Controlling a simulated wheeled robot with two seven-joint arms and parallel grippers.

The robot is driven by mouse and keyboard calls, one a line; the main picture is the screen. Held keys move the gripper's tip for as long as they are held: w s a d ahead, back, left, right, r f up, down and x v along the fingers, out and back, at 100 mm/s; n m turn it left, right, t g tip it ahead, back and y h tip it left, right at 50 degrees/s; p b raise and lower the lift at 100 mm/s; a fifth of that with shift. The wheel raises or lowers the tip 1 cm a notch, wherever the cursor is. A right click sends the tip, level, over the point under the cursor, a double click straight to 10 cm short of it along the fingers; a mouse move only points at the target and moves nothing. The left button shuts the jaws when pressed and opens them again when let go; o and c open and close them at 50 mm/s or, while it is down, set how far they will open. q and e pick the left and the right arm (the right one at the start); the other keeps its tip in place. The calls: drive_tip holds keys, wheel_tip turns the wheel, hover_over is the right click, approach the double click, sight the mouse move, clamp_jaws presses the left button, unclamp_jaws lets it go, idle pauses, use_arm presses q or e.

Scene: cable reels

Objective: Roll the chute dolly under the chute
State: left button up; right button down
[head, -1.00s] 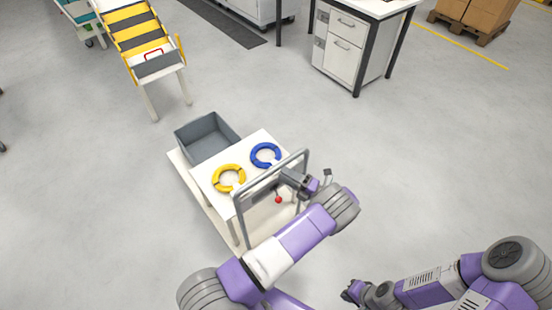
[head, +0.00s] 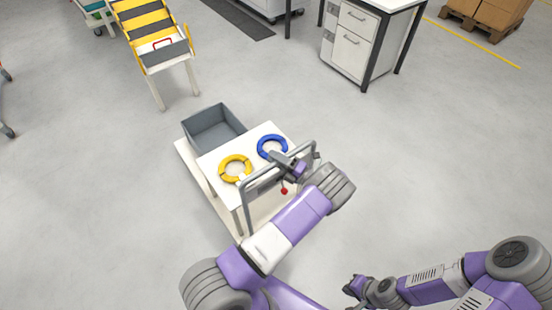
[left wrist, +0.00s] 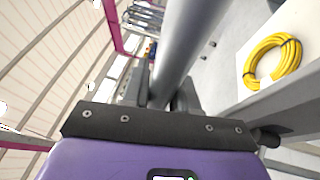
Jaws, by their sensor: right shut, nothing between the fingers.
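The chute (head: 146,27), with yellow and dark grey bands and pale legs, stands at the upper left. The chute dolly (head: 214,191) is a low cream cart nearer to me, apart from the chute. It carries a grey bin (head: 214,131) and a white top with a yellow ring and a blue ring. Its grey handle frame (head: 245,208) faces me. My left gripper (head: 292,162) is at the handle's upper bar. In the left wrist view the grey bar (left wrist: 188,45) runs between its fingers, which are shut on it. My right gripper (head: 352,288) is shut and empty at the lower middle.
Open grey floor (head: 110,150) lies left of the dolly and between it and the chute legs. A white drawer cabinet (head: 345,55) under a table stands at the upper right. A pallet with boxes (head: 490,18) is at the far right. A dark mat (head: 238,18) lies at the back.

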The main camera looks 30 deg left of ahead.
use_arm(q)
clamp_jaws()
